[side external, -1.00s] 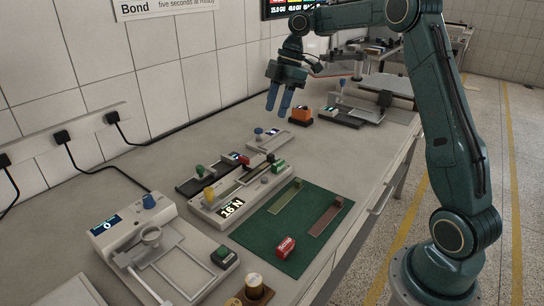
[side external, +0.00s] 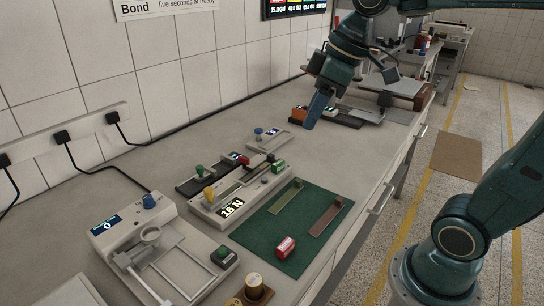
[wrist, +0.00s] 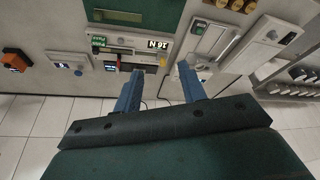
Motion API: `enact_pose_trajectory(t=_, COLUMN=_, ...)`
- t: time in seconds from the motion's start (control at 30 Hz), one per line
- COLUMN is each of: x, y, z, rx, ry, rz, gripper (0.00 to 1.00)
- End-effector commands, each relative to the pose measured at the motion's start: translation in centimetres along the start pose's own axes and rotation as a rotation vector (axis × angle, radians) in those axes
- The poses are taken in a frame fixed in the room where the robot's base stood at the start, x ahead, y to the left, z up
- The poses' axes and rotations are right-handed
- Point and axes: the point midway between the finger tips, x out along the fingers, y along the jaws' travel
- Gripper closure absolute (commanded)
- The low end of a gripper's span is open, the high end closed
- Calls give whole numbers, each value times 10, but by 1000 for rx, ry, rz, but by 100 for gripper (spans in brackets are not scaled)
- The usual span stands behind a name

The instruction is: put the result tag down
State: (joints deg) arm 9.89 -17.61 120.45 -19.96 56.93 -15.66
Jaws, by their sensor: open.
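No object is plainly marked as the result tag. A small red block with white lettering (side external: 286,247) lies on the green mat (side external: 255,243), near its front edge; its word is too small to read surely. A white-on-black "16 N" plate (side external: 232,209) sits on the end of the grey tester (side external: 207,219), and shows in the wrist view (wrist: 158,44). My gripper (side external: 312,122) is over the far part of the bench, well away from the mat. In the wrist view its two blue fingers (wrist: 159,82) stand apart with nothing between them.
A scale-like device with a blue knob (side external: 149,202) stands at the left. Two flat strips, olive (side external: 286,198) and brown (side external: 327,216), lie on the mat. An orange block (side external: 300,113) is beside my gripper.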

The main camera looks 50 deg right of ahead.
Motion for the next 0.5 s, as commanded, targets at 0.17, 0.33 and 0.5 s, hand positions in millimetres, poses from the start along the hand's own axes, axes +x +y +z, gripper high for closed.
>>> enact_pose_trajectory(t=0.17, x=-5, y=-22, z=38, rx=128, ry=34, rz=56, gripper=59)
enact_pose_trajectory(t=0.33, x=-4, y=-34, z=74, rx=250, ry=69, rz=104, gripper=59)
enact_pose_trajectory(t=0.5, x=1, y=-40, z=103, rx=343, ry=97, rz=139, gripper=59)
